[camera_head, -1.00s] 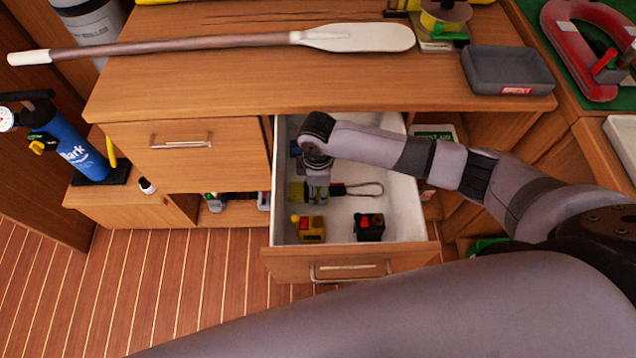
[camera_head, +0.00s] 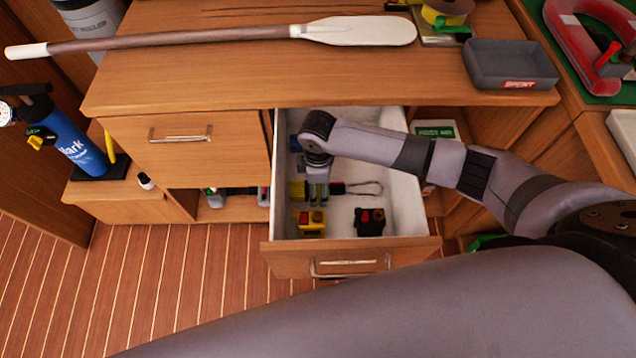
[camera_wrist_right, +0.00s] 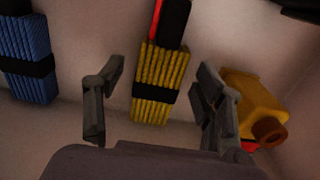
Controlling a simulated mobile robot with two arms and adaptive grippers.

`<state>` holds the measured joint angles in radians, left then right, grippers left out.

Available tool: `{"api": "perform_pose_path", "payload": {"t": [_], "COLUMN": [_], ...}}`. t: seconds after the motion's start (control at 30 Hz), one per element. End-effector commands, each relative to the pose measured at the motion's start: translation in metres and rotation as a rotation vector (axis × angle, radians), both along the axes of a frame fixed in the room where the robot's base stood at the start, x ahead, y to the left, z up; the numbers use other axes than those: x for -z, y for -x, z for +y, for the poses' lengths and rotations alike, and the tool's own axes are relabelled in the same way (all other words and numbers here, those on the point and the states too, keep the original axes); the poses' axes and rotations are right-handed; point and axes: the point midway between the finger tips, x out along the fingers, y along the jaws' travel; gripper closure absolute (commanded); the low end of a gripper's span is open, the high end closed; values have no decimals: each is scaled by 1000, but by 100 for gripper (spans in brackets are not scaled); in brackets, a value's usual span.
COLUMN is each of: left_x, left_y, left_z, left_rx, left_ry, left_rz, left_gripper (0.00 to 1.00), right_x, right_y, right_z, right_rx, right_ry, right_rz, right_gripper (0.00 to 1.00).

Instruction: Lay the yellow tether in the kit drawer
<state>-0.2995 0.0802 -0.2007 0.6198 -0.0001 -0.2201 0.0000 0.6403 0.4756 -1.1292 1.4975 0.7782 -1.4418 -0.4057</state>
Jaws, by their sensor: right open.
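The kit drawer (camera_head: 405,200) is pulled open, with white inner walls. The yellow tether (camera_head: 298,190) is a folded yellow bundle with a black band. It lies in the drawer, and a dark part with a loop extends right from it. My right gripper (camera_head: 318,200) is inside the drawer at the tether. In the right wrist view the tether (camera_wrist_right: 153,108) lies between the spread fingers of my right gripper (camera_wrist_right: 158,105), apart from both. The fingers hide part of the tether in the head view. My left gripper is not in view.
A blue bundle (camera_wrist_right: 28,70) lies beside the tether in the drawer. A yellow device (camera_head: 311,222) and a black-and-red device (camera_head: 370,222) sit near the drawer front. A paddle (camera_head: 355,31) and a grey tray (camera_head: 510,65) lie on the countertop above.

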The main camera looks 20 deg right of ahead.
Motion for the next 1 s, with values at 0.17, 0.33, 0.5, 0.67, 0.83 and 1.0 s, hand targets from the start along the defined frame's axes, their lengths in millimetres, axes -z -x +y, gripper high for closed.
{"api": "perform_pose_path", "payload": {"t": [0.17, 0.33, 0.5, 0.67, 0.83, 1.0], "left_x": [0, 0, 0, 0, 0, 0], "left_y": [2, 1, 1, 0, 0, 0], "left_z": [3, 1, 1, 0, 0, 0], "left_rx": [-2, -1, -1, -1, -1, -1], "left_ry": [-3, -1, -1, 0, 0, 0], "left_rz": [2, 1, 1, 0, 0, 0], "left_gripper": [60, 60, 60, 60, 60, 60], "right_x": [-1, -19, -56, -89, -112, -120], "right_y": [0, -1, -1, -1, 0, 0], "right_z": [0, 0, 0, 0, 0, 0], "right_rx": [0, -1, -1, 0, -1, 1], "right_ry": [1, -1, -2, -1, 0, 1], "right_rz": [1, -1, -4, -2, -1, 1], "right_gripper": [37, 37, 37, 37, 37, 37]}}
